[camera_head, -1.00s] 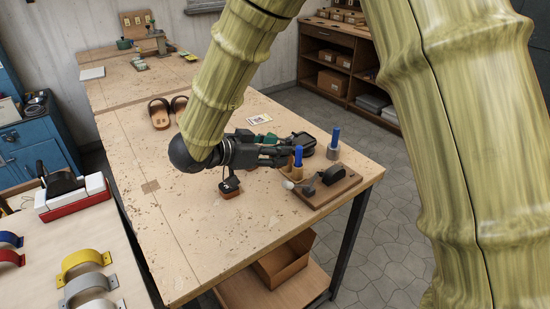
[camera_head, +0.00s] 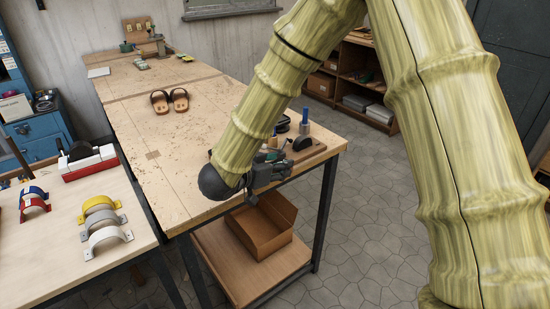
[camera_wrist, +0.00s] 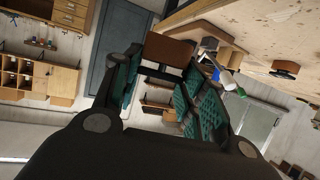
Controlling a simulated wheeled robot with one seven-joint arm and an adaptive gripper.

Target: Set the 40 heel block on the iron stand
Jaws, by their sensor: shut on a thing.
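My gripper (camera_head: 270,170) is at the near right edge of the bench, its fingers partly hidden by my arm. In the wrist view its green-padded fingers (camera_wrist: 163,82) are shut on a plain brown block (camera_wrist: 168,49), which shows at their tips; no number is readable on it. The block cannot be made out in the head view. A wooden board (camera_head: 311,155) with a dark rounded iron piece (camera_head: 303,143) lies just beyond the gripper. I cannot tell whether this is the iron stand. A small dark-and-brown piece (camera_wrist: 285,68) sits on the bench in the wrist view.
A blue-topped tool (camera_head: 305,117) stands behind the board. Sandals (camera_head: 170,101) lie far back on the bench (camera_head: 185,150). An open carton (camera_head: 262,227) is on the shelf below. The middle of the bench is clear.

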